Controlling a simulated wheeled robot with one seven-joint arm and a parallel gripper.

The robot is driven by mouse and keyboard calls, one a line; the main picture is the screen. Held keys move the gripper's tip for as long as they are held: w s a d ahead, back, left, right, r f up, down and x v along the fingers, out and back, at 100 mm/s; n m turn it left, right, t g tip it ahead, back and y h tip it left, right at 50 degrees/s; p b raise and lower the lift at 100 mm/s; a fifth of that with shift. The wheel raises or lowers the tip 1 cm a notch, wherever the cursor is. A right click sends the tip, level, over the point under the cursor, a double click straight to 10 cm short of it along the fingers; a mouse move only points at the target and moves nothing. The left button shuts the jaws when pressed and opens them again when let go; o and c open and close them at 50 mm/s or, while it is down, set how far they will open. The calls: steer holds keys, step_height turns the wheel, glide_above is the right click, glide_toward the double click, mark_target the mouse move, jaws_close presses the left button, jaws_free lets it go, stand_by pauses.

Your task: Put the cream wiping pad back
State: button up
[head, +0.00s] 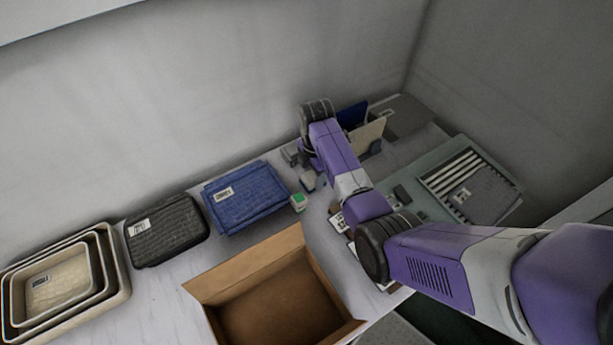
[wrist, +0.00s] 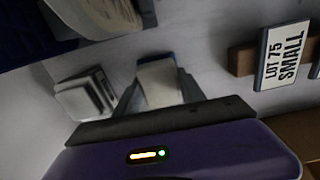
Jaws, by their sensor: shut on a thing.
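A small pale cream pad (wrist: 160,84) with a blue edge is between the two grey fingers of my gripper (wrist: 160,92) in the wrist view. My gripper is shut on it. In the head view my gripper (head: 309,171) is low near the back of the table, partly hidden by my purple arm. A small pale and blue block (head: 308,181) shows at its fingers and looks like the same pad. I cannot tell whether it touches the table.
A green-topped block (head: 298,203) is close by. Left are a blue folded pack (head: 247,197), dark case (head: 166,232) and nested cream trays (head: 118,275). An open cardboard box (head: 225,290) is in front. Upright panels (head: 369,137) stand behind my arm. A "LOT 75 SMALL" card (wrist: 281,57) stands right.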

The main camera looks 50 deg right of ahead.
mark_target(314, 174)
steer(key=shift+d+r, duration=0.1)
steer(key=o, duration=1.3)
step_height(314, 174, up, 12)
steer(key=shift+b, duration=0.6)
steer(key=shift+s, duration=0.1)
